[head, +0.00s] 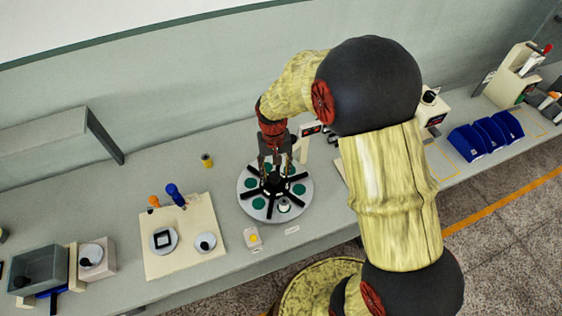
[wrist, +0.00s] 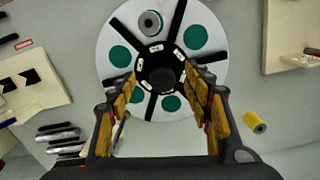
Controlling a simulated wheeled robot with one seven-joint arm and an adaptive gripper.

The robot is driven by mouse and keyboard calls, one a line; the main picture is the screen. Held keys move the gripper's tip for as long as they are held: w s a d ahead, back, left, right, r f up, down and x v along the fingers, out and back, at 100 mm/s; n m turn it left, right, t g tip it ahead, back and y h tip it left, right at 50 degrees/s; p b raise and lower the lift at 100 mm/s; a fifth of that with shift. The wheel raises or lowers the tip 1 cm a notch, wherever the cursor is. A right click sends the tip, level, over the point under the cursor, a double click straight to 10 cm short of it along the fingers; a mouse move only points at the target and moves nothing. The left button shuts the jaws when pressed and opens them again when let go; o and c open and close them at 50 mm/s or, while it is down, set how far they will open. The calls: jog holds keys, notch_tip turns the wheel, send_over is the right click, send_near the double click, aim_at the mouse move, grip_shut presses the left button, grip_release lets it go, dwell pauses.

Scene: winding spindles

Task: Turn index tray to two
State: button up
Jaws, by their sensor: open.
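The index tray (head: 259,213) is a round pale disc with black radial dividers and green round spots between them. A black hub with a knob stands at its centre, and small white labels ring the hub (wrist: 163,75). A small grey ring-shaped part (wrist: 150,23) sits on one section of the tray. My gripper (head: 275,177) is over the tray's hub. In the wrist view my gripper (wrist: 166,98) shows its yellow-padded fingers apart, one on each side of the hub, with nothing clearly held. Whether the fingers touch the hub or dividers cannot be told. The label numbers are too small to read.
A small box with a yellow button (head: 253,238) stands in front of the tray. A yellow spool (head: 207,160) stands behind left. A beige board (head: 180,250) with fixtures lies to the left. Blue bins (head: 485,137) stand far right. A display post (head: 309,132) is behind the tray.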

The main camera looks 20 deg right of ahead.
aim_at(275, 176)
jog(key=shift+w+d+r, duration=0.1)
jog(key=shift+w+r, duration=0.1)
jog(key=shift+w, duration=0.35)
jog(key=shift+w+d+r, duration=0.1)
jog(key=shift+w+r, duration=0.1)
jog(key=shift+w, duration=0.3)
jog(key=shift+s+a+f+m+t, duration=0.1)
jog(key=shift+s+f+m+t, duration=0.05)
jog(key=shift+s+m+t, duration=0.15)
notch_tip(275, 176, down, 7)
jog(key=shift+f+b, duration=0.15)
jog(key=shift+b, duration=0.15)
jog(key=shift+c, duration=0.7)
jog(key=c, duration=1.1)
grip_shut()
